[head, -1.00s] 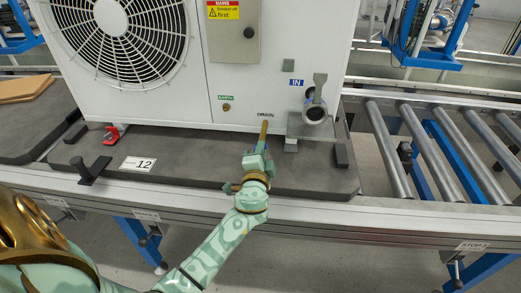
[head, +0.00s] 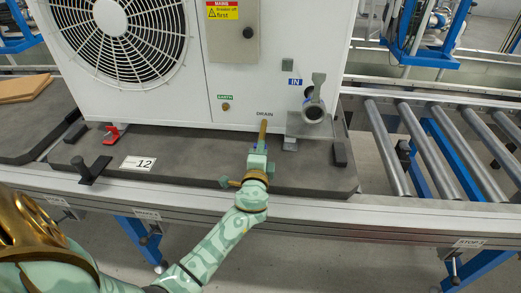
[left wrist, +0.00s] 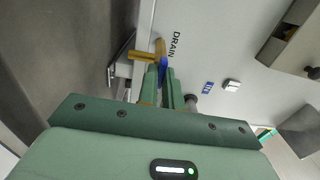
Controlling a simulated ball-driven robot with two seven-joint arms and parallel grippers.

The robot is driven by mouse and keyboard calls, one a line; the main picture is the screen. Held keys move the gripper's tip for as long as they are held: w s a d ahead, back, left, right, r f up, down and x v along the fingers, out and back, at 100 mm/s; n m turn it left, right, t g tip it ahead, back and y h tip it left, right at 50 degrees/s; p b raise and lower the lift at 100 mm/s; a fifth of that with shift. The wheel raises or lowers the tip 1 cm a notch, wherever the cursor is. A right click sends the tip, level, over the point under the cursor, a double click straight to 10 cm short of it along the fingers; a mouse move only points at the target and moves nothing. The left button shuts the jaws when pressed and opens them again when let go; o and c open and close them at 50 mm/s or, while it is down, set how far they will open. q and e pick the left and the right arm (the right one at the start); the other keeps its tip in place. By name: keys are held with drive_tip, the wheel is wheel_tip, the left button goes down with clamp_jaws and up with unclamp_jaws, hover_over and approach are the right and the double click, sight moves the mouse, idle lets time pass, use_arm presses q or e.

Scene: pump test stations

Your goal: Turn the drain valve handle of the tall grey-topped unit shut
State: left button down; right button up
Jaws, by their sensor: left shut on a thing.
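The white unit (head: 285,75) with a fan grille stands on a dark mat; its top is out of view. Its brass drain valve (head: 263,127) sticks out below the DRAIN label (head: 265,114). In the left wrist view the brass valve (left wrist: 142,56) shows ahead of the fingers, with a blue handle (left wrist: 168,72) at the fingertips. My left gripper (head: 257,158) is shut on this handle, in front of the unit's lower edge. The gripper's fingers (left wrist: 163,88) hide part of the handle, and its exact angle is hard to tell. My right gripper is not in view.
A grey pipe fitting with a lever (head: 314,108) sits right of the valve, under the IN label. Rollers (head: 430,150) lie to the right.

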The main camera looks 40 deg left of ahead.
use_arm(q)
drive_tip(key=c, duration=1.6)
unclamp_jaws()
drive_tip(key=shift+f, duration=0.1)
drive_tip(key=shift+o, duration=0.2)
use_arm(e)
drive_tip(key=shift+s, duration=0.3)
